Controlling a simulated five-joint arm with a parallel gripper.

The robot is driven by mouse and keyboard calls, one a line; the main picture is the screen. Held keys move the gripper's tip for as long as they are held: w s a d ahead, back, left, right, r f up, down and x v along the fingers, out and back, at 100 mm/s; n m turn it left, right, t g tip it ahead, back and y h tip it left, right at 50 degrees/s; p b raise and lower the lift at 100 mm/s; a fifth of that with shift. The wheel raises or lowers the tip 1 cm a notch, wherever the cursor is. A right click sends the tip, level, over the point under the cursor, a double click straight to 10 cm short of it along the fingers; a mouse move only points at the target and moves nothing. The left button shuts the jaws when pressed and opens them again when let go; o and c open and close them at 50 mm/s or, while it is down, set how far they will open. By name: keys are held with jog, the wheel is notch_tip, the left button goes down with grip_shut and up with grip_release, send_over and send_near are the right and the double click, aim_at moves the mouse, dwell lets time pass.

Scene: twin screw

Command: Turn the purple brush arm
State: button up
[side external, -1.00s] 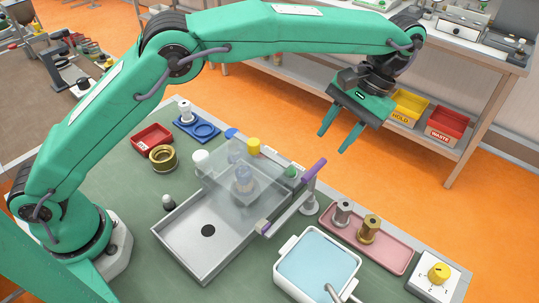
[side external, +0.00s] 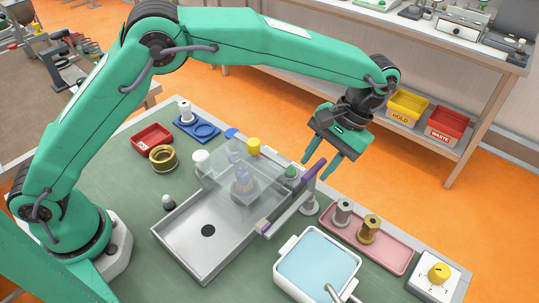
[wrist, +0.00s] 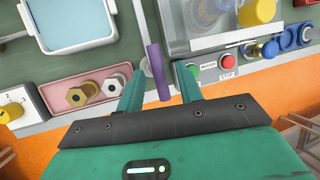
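The purple brush arm (side external: 313,173) stands on a pale post at the right rear side of the metal tray. It also shows in the wrist view (wrist: 158,74) as an upright purple bar. My gripper (side external: 317,166) is open and empty, pointing down at the brush arm. In the wrist view its fingers (wrist: 161,76) appear on either side of the bar, with gaps on both sides. I cannot tell whether the fingertips have come down to the bar's height. A pale bar (side external: 288,213) runs along the tray's edge near the post.
A clear cover (side external: 235,180) stands over the metal tray (side external: 178,243). A pink tray (side external: 387,252) with two hex-headed parts and a blue-filled basin (side external: 317,262) are close by. Green and red buttons (wrist: 225,61) sit beside the bar in the wrist view.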

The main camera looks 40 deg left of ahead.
grip_shut()
dwell(0.4)
jog(key=shift+s+m, duration=0.15)
jog(key=shift+m, duration=1.15)
grip_release()
jog(key=shift+d+r, duration=0.15)
jog(key=v, duration=0.7)
jog(key=shift+r, duration=0.25)
